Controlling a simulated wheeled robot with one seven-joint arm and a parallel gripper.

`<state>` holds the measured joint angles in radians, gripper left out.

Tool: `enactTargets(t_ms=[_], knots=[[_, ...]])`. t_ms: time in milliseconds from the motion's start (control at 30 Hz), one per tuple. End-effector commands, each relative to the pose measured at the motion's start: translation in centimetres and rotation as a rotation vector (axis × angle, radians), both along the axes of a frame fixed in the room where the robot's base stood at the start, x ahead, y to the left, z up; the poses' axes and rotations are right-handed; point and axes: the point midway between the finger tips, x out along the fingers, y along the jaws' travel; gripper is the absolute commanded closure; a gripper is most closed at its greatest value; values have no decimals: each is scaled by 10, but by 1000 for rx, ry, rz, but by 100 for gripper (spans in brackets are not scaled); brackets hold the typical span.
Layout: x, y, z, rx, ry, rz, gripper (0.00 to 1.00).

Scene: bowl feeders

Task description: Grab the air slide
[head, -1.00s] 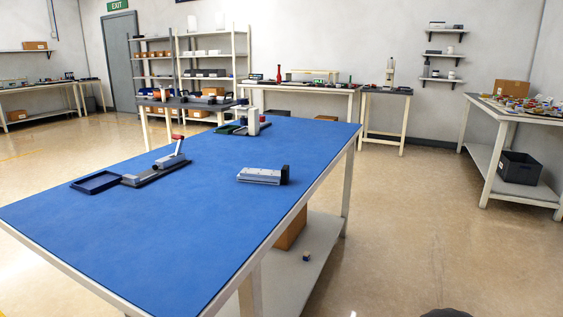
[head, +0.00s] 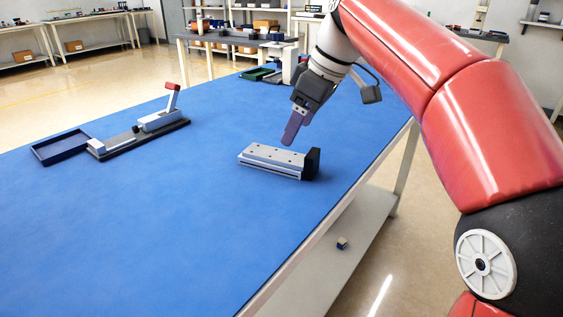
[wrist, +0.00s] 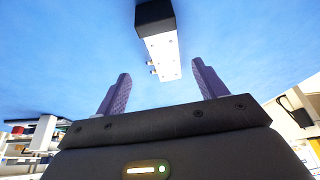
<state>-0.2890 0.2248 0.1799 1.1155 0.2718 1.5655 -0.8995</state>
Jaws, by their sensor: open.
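The air slide (head: 268,160) is a silver block with a row of small holes on top and a black end piece at its right. It lies on the blue table top (head: 185,205). My gripper (head: 290,140) is just above and behind it in the head view, pointing down. In the wrist view, the air slide (wrist: 163,50) shows beyond and between the two purple fingers of my open gripper (wrist: 160,85). The gap between the fingers is empty, and the fingers look apart from the slide.
A toggle-clamp fixture (head: 140,133) with a red-tipped lever and a dark blue tray (head: 60,147) stand at the left of the table. A green tray (head: 257,74) and a white upright device (head: 290,62) stand at the far end. The table's front middle is clear.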

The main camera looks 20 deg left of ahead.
Motion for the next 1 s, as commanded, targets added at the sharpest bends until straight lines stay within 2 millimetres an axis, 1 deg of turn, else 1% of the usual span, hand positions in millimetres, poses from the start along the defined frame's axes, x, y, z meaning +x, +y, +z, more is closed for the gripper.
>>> enactTargets(t_ms=[267, 533, 667, 867, 967, 1000], knots=[[1, 13, -28, 0, 1, 9, 29], [-1, 29, -63, 0, 1, 8, 29], [-1, 32, -69, 1, -1, 6, 29], [0, 32, -69, 1, -1, 6, 29], [0, 32, -69, 1, -1, 6, 41], [0, 32, -69, 1, -1, 6, 46]])
